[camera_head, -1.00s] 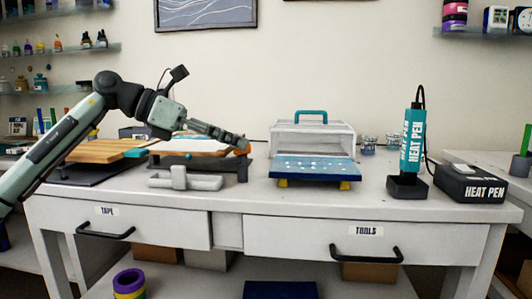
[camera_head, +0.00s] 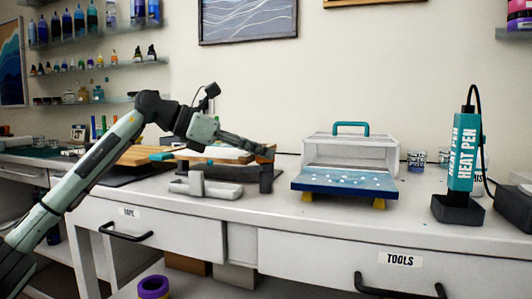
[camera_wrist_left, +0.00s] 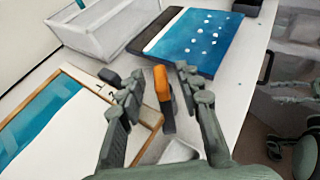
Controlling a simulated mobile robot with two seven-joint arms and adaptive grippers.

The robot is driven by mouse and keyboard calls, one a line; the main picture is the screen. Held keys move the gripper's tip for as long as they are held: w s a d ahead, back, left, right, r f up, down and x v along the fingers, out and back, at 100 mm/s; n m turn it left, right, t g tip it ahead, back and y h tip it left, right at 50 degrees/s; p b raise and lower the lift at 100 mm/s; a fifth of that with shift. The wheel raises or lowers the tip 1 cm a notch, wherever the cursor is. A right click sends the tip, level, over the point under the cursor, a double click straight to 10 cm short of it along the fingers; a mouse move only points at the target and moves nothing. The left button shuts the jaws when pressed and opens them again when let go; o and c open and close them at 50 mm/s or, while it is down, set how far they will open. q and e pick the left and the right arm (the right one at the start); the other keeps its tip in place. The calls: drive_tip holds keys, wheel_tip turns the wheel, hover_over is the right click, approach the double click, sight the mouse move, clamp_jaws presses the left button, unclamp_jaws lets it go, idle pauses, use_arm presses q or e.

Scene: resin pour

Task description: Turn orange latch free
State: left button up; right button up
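The orange latch (camera_wrist_left: 162,84) stands at the edge of a wooden-framed mould (camera_wrist_left: 62,92) in the left wrist view. In the head view the orange latch (camera_head: 269,152) is small and partly covered by my gripper. My left gripper (camera_head: 258,150) reaches to it from the left. In the left wrist view my left gripper (camera_wrist_left: 152,76) is open, with one finger on each side of the latch. Gaps show between the latch and both fingers. My right gripper is in neither view.
A white box with a teal handle (camera_head: 350,128) and a blue dotted tray (camera_head: 345,182) stand to the right. The heat pen (camera_head: 464,150) is farther right. A grey tray (camera_head: 220,190) sits in front of the mould. Clear tabletop lies along the front.

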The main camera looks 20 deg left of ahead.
use_arm(q)
drive_tip(key=shift+x, duration=1)
drive_tip(key=shift+c, duration=0.4)
clamp_jaws()
